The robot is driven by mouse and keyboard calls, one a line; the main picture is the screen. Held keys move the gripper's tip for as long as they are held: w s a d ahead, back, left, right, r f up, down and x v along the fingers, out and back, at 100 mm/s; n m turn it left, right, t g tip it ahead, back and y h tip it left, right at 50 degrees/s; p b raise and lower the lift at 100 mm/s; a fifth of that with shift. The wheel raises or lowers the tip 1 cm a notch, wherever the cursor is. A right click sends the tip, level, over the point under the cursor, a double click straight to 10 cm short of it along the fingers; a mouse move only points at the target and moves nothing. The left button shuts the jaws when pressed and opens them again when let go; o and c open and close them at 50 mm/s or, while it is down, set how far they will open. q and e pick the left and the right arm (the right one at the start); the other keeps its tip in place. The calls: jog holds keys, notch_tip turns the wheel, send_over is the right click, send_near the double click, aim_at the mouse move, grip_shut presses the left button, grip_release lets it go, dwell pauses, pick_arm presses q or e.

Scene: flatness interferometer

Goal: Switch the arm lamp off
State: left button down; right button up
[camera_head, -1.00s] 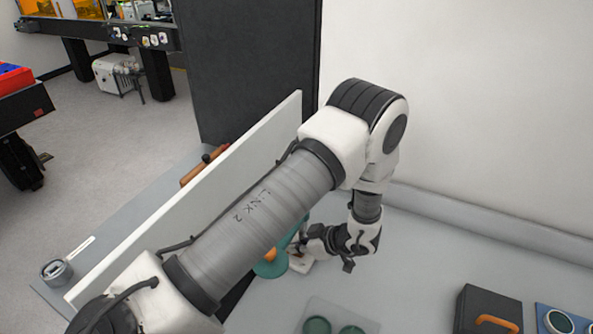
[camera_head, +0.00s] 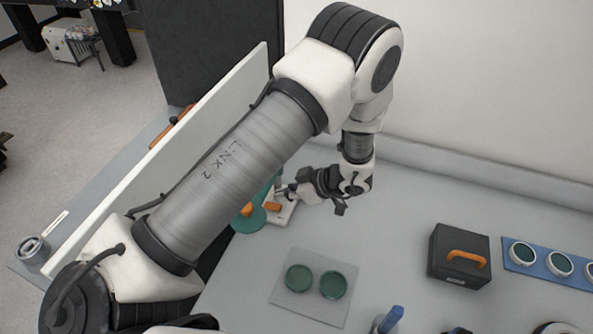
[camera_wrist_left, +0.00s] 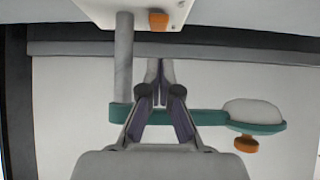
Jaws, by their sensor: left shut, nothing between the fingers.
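The arm lamp has a white base (camera_head: 285,215) with an orange switch (camera_head: 272,207), and a teal arm and round teal head (camera_head: 247,224) with an orange knob. It stands on the bench beside the white panel, partly behind my left arm. The left wrist view shows its grey post (camera_wrist_left: 123,60), teal arm (camera_wrist_left: 211,117), white lamp face (camera_wrist_left: 252,111) and the orange switch (camera_wrist_left: 158,20) on the base. My left gripper (camera_head: 282,190) is shut and empty, close to the post and base. In the left wrist view its fingertips (camera_wrist_left: 160,70) point toward the switch, with a gap between. My right gripper is not in view.
A black case (camera_head: 459,256) with an orange handle and a blue rack (camera_head: 541,265) stand at right. A white panel (camera_head: 170,155) runs along the left. The bench between lamp and case is bare.

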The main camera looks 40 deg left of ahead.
pick_arm(q)
jog(key=v, duration=0.5)
jog(key=shift+w+d+r, duration=0.1)
jog(key=shift+d+r, duration=0.1)
jog(key=shift+d, duration=0.05)
